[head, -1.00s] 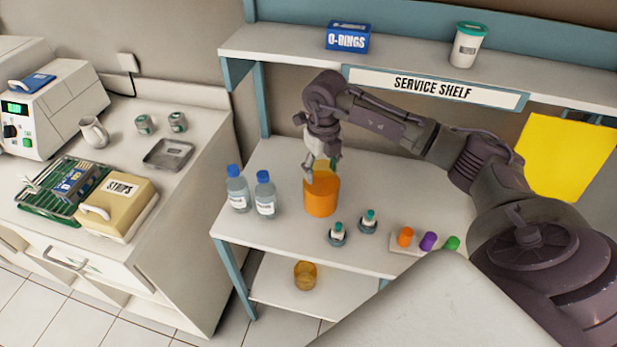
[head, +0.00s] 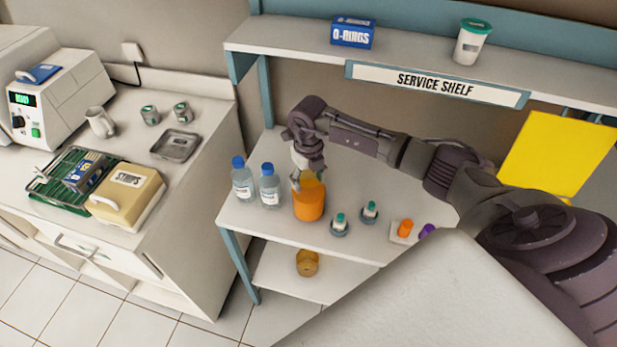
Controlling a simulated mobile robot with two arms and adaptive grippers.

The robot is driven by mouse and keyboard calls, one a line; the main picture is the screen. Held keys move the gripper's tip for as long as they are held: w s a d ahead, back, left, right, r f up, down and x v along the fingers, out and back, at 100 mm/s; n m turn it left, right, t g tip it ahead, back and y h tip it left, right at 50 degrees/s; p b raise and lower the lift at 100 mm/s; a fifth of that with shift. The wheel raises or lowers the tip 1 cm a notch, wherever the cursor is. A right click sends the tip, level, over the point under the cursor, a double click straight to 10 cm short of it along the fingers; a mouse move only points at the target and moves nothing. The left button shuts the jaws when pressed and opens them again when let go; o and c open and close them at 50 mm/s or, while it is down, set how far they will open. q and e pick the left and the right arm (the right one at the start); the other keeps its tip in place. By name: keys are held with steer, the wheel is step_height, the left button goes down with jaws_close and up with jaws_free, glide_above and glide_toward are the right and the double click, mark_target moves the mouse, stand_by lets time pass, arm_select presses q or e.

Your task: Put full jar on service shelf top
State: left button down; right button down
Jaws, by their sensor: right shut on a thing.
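The full jar, an orange jar (head: 309,206), is upright or nearly so over the left part of the service shelf top (head: 375,167), just right of two blue-capped bottles. My right gripper (head: 308,179) reaches down from above and is shut on the jar's upper part. The gripper's fingers partly hide the jar's rim. The jar's base is at or close to the white surface; I cannot tell whether it touches. My left gripper is not in view.
Blue-capped bottles (head: 270,184) stand close left of the jar. Small teal-capped vials (head: 340,222) stand to its right, near an orange-capped item (head: 404,228). An amber jar (head: 307,262) is on the lower shelf. The upper shelf holds an O-rings box (head: 352,32) and a white cup (head: 470,42).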

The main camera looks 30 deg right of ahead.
steer(key=shift+c, duration=1.2)
jaws_free()
steer(key=shift+r, duration=0.5)
step_height(320, 180, up, 11)
steer(key=b, duration=0.3)
steer(key=shift+b, duration=0.4)
